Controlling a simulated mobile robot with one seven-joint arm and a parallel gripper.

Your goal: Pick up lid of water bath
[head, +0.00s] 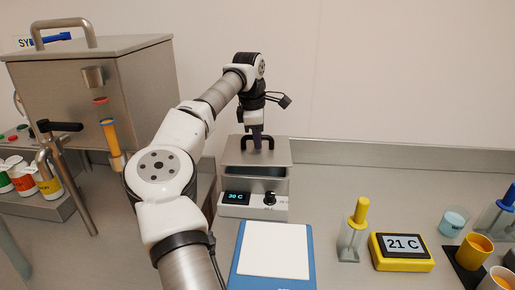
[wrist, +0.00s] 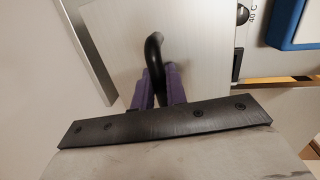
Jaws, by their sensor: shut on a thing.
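The water bath (head: 239,210) stands on the bench, with a display reading 30 C and a black knob on its front. Its flat metal lid (head: 232,157) lies level over the bath and has a black arched handle (wrist: 153,48).
A blue-framed white pad (head: 273,250) lies in front of the bath. A yellow 21 C display (head: 402,252), a yellow-handled tool in a stand (head: 354,230) and several cups are to the right.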

